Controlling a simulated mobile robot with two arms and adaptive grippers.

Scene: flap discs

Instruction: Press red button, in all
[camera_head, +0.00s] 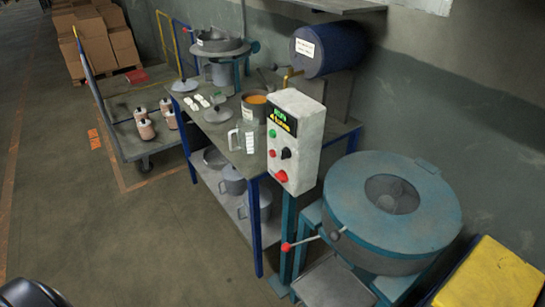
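A pale grey control box (308,150) stands on a blue post near the middle of the head view. A large red button (281,177) sits low on its front face. Above it are a black knob (286,153), a smaller red spot (271,153), a green button (272,133) and a lit display (283,119) with green and yellow characters. Nothing covers the large red button.
A round blue machine (347,208) with a red-tipped lever (286,246) stands right of the box. A workbench (215,133) with pots and a jug is behind. A yellow box (492,275) is at lower right. The floor (130,240) at left is clear.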

